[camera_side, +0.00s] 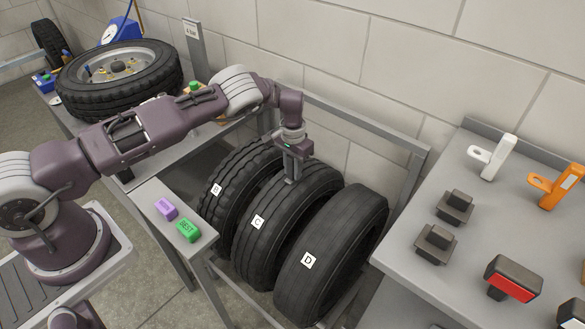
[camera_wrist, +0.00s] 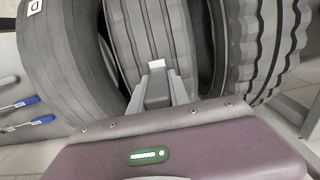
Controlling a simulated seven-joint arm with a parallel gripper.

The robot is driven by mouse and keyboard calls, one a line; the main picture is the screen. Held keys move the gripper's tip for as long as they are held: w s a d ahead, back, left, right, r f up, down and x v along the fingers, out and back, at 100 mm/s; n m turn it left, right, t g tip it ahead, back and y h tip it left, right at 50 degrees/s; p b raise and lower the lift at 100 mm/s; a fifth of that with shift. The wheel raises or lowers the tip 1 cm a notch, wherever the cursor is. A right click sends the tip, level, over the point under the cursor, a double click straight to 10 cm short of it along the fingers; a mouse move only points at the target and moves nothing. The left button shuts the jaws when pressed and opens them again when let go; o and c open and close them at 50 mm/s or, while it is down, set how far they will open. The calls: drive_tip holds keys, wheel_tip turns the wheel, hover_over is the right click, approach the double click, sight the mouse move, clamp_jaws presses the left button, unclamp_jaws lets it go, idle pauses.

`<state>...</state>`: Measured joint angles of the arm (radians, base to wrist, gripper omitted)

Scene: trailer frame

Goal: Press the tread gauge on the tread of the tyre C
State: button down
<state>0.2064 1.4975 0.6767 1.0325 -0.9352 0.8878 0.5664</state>
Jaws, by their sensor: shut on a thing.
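Tyre C (camera_side: 260,238) stands in the rack between two others, its white letter label on the tread. It fills the middle of the wrist view (camera_wrist: 150,25). My gripper (camera_side: 292,170) points down over the upper tread of tyre C. In the wrist view my gripper (camera_wrist: 158,92) is shut on a small grey piece with a pale end, taken as the tread gauge (camera_wrist: 157,66). The pale end lies over the ribs of tyre C. I cannot tell whether it touches the rubber. The gauge is mostly hidden by the fingers in the side view.
Tyre D (camera_side: 325,265) and a chunky-treaded tyre (camera_side: 222,195) stand close on either side. The grey rack rail (camera_side: 350,121) runs behind. A purple block (camera_side: 165,208) and green block (camera_side: 188,231) sit on a narrow shelf. The right table (camera_side: 405,250) holds several tools.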

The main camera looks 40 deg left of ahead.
drive_tip(key=shift+f, duration=0.1)
drive_tip(key=shift+r, duration=3.1)
drive_tip(key=shift+a, duration=0.4)
drive_tip(key=s+a+r+n, duration=0.1)
drive_tip(key=s+a+n, duration=0.6)
drive_tip(key=a, duration=0.5)
drive_tip(key=s+a+r+n, duration=0.2)
drive_tip(key=s+a+n, duration=0.2)
drive_tip(key=s+a, duration=0.6)
drive_tip(key=s+a+r+n, duration=0.1)
drive_tip(key=s+a+n, duration=0.2)
drive_tip(key=s, duration=0.5)
drive_tip(key=s+a+n, duration=0.3)
drive_tip(key=s+n, duration=0.1)
drive_tip(key=s, duration=0.4)
wheel_tip(320, 180, down, 10)
drive_tip(key=shift+r, duration=0.1)
